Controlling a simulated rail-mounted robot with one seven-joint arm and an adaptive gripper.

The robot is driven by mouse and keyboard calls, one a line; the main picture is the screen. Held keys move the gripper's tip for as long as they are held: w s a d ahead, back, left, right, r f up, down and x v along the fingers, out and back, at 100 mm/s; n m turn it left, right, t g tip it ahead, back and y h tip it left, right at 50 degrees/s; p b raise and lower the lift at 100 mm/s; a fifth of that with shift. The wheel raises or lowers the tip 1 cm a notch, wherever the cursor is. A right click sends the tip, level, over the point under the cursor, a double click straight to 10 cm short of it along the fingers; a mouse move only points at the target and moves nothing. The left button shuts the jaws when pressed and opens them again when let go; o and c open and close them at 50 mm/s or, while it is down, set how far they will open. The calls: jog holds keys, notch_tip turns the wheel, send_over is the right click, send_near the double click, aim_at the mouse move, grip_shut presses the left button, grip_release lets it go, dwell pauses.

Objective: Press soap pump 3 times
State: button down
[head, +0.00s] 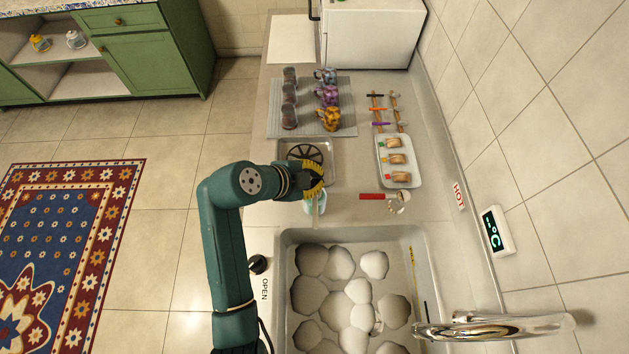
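My gripper (313,183), dark with yellow toothed parts, is over the counter just beyond the sink, seen from above in the head view. A small pale teal and white thing, likely the soap pump (316,204), shows right beside and below the gripper. My gripper covers most of it, so its pump head is hidden. I cannot tell whether the gripper touches it. The fingertips are too small and overlapped to show whether they are open or shut.
The sink (283,290) holds foam mounds (357,312), with a faucet (490,327) at its right. A tray with a dark round rack (304,153) lies just beyond the gripper. A red-handled brush (373,197) and a white tray with several small items (384,152) are to the right.

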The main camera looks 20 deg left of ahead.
jog(key=shift+r+p, duration=0.5)
jog(key=shift+r, duration=0.45)
notch_tip(320, 180, up, 5)
jog(key=p, duration=0.3)
jog(key=shift+r, duration=0.1)
dwell(0.4)
